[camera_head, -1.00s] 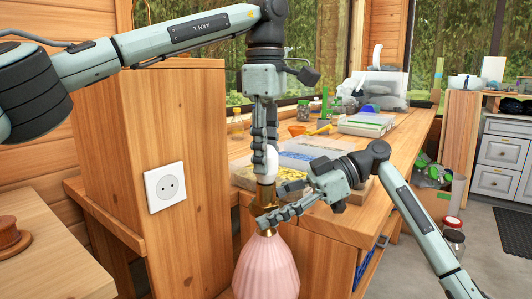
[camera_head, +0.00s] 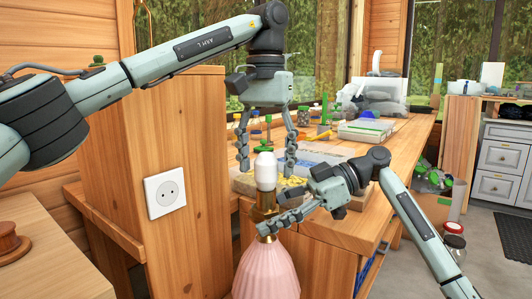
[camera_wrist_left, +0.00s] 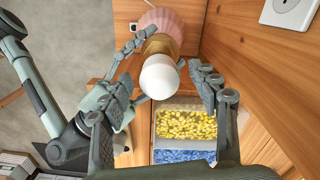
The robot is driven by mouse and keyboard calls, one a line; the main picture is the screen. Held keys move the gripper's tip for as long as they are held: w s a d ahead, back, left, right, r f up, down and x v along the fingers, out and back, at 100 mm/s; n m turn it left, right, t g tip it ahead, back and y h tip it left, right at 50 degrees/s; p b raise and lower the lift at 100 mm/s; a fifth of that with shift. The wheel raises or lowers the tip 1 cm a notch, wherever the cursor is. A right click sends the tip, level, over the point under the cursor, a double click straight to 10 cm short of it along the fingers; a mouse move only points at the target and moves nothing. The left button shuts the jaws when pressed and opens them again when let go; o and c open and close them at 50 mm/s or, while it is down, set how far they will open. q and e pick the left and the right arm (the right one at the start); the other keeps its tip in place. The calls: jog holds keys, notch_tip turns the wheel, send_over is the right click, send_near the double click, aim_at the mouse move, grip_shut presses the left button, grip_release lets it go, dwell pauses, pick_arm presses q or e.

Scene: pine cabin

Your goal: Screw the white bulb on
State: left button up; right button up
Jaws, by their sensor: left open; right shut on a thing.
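The white bulb (camera_head: 265,170) stands upright in the brass socket (camera_head: 263,202) on top of the pink ribbed lamp base (camera_head: 266,270). How deep its thread sits is hidden. My left gripper (camera_head: 267,166) points down from above, open, with one finger on each side of the bulb and gaps between. In the left wrist view the bulb (camera_wrist_left: 159,78) is between the spread fingers, apart from both. My right gripper (camera_head: 274,217) is shut on the brass neck of the lamp, coming from the right.
A wooden workbench (camera_head: 350,231) behind the lamp carries a tray of yellow and blue pieces (camera_wrist_left: 186,125), jars and boxes. A wooden panel with a white wall socket (camera_head: 165,191) stands close on the left. A round wooden piece (camera_head: 12,240) lies at the left edge.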

pick_arm(q)
notch_tip(320, 180, up, 12)
dwell(0.6)
pick_arm(e)
jog(key=o, duration=1.7)
jog(key=shift+c, duration=0.2)
